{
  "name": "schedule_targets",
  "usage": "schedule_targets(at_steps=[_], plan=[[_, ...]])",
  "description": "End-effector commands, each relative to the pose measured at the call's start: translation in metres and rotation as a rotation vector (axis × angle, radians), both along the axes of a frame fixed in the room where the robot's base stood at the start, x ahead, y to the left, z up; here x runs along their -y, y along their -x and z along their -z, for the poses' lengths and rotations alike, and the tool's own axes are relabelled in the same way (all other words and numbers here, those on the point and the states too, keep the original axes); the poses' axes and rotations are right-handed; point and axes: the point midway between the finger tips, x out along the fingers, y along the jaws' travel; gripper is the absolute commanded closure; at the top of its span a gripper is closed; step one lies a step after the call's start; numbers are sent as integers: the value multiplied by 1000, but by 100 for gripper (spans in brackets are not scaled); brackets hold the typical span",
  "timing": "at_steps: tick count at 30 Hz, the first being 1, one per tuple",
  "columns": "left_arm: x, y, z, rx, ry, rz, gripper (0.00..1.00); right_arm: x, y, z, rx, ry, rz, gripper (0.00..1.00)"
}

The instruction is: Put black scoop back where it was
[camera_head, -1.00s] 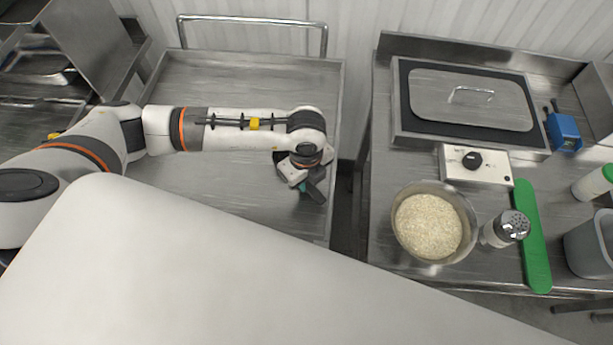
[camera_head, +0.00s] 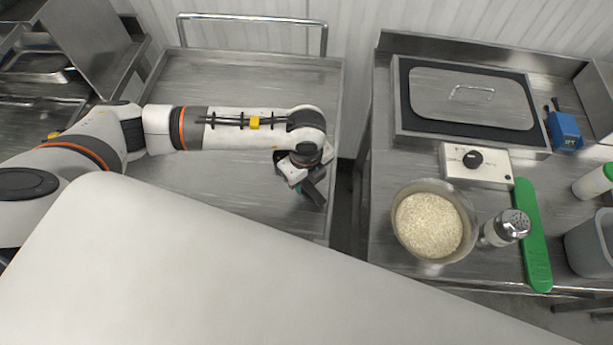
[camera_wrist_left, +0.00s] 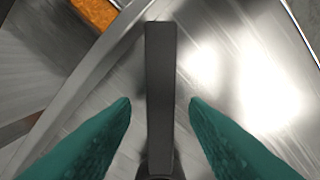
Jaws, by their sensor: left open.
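The black scoop (camera_wrist_left: 160,85) shows in the left wrist view as a long dark bar, likely its handle, standing between my left gripper's fingers. My left gripper (camera_wrist_left: 160,104) has two teal fingers spread apart, with a gap on each side of the bar. In the head view my left gripper (camera_head: 303,189) points down over the right edge of the left steel table, with a dark piece beside it. The scoop's bowl is not visible. My right gripper is not in view.
A lidded pan (camera_head: 470,98) is behind. The left steel table (camera_head: 230,80) is largely clear. A gap separates the tables.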

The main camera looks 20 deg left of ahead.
Motion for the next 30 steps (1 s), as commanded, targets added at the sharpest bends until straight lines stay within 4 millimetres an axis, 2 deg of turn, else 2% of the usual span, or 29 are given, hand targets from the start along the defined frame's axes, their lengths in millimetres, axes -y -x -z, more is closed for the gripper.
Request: schedule_targets(at_steps=[9,15,21,30], plan=[[0,-1,-67,6,4,3,59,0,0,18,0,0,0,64],[0,-1,-104,4,1,2,59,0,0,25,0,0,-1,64],[0,0,-121,2,1,1,59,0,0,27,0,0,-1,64],[-1,0,-123,0,0,1,59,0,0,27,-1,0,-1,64]])
